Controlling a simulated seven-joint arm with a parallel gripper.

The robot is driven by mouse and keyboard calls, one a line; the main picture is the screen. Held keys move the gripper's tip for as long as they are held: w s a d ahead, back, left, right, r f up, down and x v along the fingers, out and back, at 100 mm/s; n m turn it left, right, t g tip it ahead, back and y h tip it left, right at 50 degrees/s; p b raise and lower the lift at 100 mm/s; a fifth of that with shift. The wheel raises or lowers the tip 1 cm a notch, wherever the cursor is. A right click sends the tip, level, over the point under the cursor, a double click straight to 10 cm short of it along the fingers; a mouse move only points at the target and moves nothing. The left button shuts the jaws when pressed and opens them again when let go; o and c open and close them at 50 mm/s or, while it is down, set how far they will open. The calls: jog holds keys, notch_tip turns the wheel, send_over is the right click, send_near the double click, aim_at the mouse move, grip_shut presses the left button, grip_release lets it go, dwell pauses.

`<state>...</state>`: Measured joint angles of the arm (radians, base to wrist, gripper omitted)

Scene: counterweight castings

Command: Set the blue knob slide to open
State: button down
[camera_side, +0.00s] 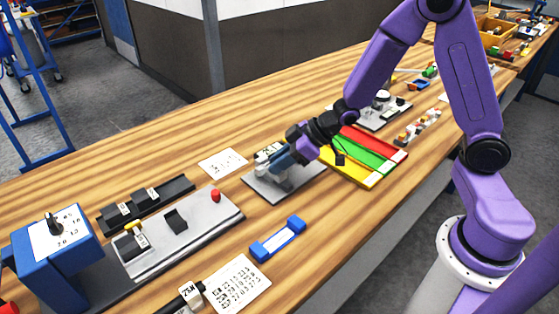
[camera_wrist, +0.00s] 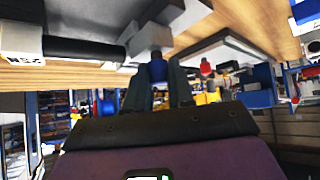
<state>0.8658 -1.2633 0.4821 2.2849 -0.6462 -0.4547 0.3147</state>
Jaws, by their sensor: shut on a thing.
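The blue knob (camera_wrist: 157,70) shows in the wrist view between my two dark fingers, just below a pale grey block (camera_wrist: 150,38). My gripper (camera_side: 272,164) is shut on the knob, over a grey base plate (camera_side: 282,190) near the middle of the bench in the side view. In the side view the fingers mostly hide the knob, and its position along the slide cannot be read. The slide's markings are not legible in either view.
Left of the plate stand a grey panel with a red knob (camera_side: 215,195) and a blue box (camera_side: 60,262) with a dial. A blue-and-white bar (camera_side: 278,240) lies in front. Yellow, green (camera_side: 362,155) and red strips lie to the right. A white card (camera_side: 222,163) lies behind.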

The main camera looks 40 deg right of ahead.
jog(key=shift+s+a, duration=0.1)
jog(key=shift+s, duration=1)
jog(key=c, duration=1)
grip_release()
jog(key=shift+r, duration=0.1)
jog(key=shift+s+d+r, duration=0.35)
jog(key=shift+d+r, duration=0.05)
jog(key=shift+r, duration=0.1)
jog(key=v, duration=1.6)
jog(key=shift+a, duration=0.1)
